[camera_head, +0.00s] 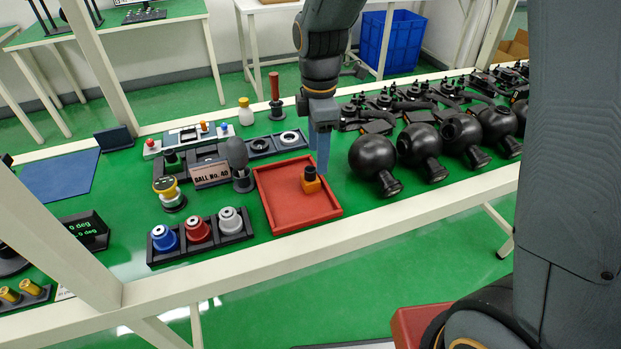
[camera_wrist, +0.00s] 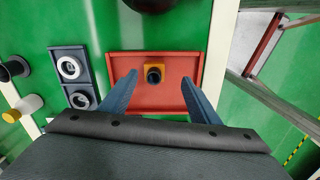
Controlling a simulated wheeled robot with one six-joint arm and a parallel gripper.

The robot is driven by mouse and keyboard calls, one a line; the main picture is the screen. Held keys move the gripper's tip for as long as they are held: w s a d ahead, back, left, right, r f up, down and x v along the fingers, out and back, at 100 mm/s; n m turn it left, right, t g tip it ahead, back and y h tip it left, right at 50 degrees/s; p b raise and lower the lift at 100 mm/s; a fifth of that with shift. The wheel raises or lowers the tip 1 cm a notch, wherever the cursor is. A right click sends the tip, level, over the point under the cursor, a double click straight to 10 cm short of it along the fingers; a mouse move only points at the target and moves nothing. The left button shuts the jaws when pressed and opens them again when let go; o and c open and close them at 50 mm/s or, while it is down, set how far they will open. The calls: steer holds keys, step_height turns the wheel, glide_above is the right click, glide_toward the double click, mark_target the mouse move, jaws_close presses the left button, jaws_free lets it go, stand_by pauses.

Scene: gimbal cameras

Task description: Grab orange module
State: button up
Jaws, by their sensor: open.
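The orange module (camera_head: 311,181) has an orange base and a black round top. It stands in the red tray (camera_head: 281,221), in the tray's right half in the head view. The wrist view shows the module (camera_wrist: 154,66) from above, with the red tray (camera_wrist: 124,67) around it. My gripper (camera_head: 321,168) is at the tray's back right edge in the head view, close behind the module. In the wrist view its two fingers (camera_wrist: 162,90) are spread wide and empty, one to each side of the module. Nothing is between the fingertips.
Several black spheres (camera_head: 372,163) stand right of the tray. A dark holder with blue, red and grey knobs (camera_head: 197,230) is to its left. A sign (camera_head: 211,174) and a dark knob stand behind left. A white frame rail (camera_head: 330,245) runs along the front.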

mark_target(310, 168)
steer(key=shift+w+a+f+n, duration=0.15)
steer(key=shift+w+a+n, duration=0.25)
steer(key=shift+a+n, duration=0.4)
steer(key=shift+f+p, duration=0.9)
steer(key=shift+f, duration=2.9)
steer(key=c, duration=1.2)
